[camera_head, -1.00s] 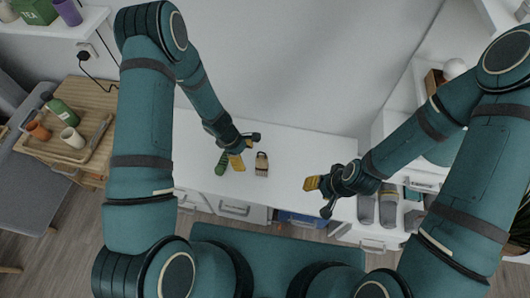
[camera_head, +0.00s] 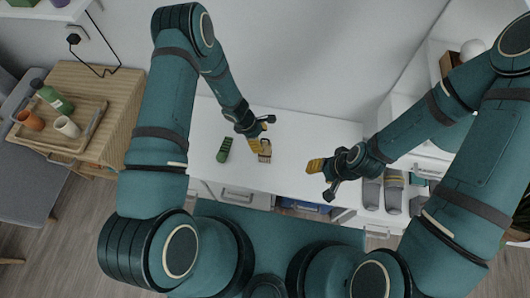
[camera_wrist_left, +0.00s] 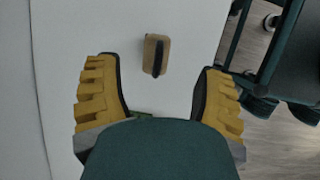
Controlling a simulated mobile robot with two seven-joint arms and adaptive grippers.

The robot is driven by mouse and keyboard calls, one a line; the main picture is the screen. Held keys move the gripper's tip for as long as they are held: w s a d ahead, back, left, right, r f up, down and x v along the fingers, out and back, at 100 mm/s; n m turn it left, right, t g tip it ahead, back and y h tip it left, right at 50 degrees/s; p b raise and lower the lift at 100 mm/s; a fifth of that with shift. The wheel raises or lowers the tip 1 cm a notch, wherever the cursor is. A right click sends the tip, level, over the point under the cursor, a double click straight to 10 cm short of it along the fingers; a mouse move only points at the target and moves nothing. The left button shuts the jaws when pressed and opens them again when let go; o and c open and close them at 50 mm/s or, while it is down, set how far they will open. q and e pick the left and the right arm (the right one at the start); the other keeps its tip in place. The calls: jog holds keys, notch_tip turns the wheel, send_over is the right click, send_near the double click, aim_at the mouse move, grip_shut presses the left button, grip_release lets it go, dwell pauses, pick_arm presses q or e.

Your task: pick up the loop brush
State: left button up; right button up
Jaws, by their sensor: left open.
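The loop brush (camera_head: 265,158) is a small tan block with a dark loop handle, lying on the white desk (camera_head: 310,140). In the left wrist view the brush (camera_wrist_left: 155,62) shows whole, between and beyond the yellow finger pads. In the head view my left gripper (camera_head: 261,133) is over the brush and partly covers it. My left gripper (camera_wrist_left: 160,68) is open and empty, its fingers spread to either side. My right gripper (camera_head: 322,178) is open and empty over the desk, to the right of the brush.
A green object (camera_head: 223,150) lies on the desk left of the brush. Grey slippers (camera_head: 382,192) sit at the right. A wooden side table at left holds a tray (camera_head: 85,133) with a green bottle and cups. The desk between the grippers is clear.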

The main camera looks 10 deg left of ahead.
aim_at(265, 144)
pick_arm(q)
jog(key=b+x, duration=0.1)
jog(key=x, duration=0.4)
jog(key=shift+w+a+f, duration=0.1)
jog(key=shift+w+f, duration=0.05)
jog(key=shift+f, duration=0.05)
grip_shut()
